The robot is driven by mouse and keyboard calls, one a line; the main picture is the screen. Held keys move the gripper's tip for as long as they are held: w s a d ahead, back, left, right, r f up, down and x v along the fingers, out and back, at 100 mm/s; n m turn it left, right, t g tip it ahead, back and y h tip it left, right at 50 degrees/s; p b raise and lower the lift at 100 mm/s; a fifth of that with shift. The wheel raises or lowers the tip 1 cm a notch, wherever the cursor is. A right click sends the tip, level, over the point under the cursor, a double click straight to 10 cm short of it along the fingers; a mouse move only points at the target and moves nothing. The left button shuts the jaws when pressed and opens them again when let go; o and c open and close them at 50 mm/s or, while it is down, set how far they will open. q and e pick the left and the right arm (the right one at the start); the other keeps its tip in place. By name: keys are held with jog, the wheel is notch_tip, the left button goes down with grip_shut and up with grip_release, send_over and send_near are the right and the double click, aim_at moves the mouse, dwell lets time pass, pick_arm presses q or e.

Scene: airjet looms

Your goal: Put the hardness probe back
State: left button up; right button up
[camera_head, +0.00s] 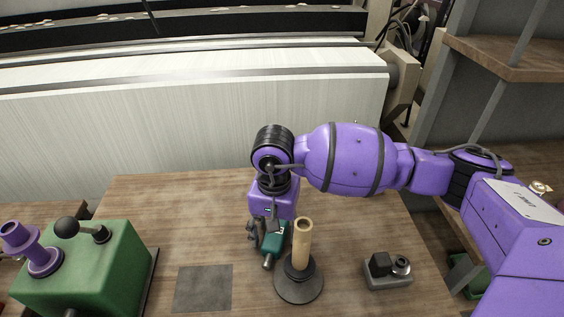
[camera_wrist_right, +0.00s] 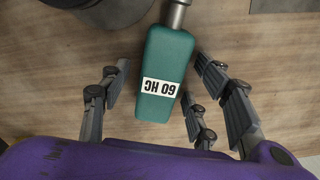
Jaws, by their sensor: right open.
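In the head view the probe (camera_head: 272,243) is partly covered by my right gripper (camera_head: 266,230), just left of the round stand. In the right wrist view my right gripper (camera_wrist_right: 158,78) is open, with its fingers on both sides of the probe and gaps visible between. Whether the fingers are level with the probe is hard to tell. My left gripper is out of view.
A dark round stand (camera_head: 298,290) holding an upright tan tube (camera_head: 301,245) is close to the right gripper. A grey square plate (camera_head: 203,288) lies left. A small grey device (camera_head: 388,271) sits right. A green box (camera_head: 88,268) with a black knob stands at far left.

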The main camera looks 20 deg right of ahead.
jog(key=shift+w, duration=0.1)
grip_shut()
jog(key=shift+r, duration=0.1)
jog(key=shift+r, duration=0.45)
notch_tip(320, 180, up, 2)
jog(key=shift+r, duration=0.15)
jog(key=s+r, duration=0.1)
jog(key=s+a+r, duration=0.1)
jog(key=r, duration=0.1)
jog(key=s+a+r, duration=0.1)
jog(key=r, duration=0.1)
jog(key=shift+s+a, duration=0.15)
jog(key=shift+s, duration=0.2)
jog(key=s+a+r+b, duration=0.1)
jog(key=s+a+r, duration=0.3)
jog(key=s, duration=0.4)
jog(key=shift+s+a+r, duration=0.2)
jog(key=shift+a+r, duration=0.15)
jog(key=shift+a, duration=0.1)
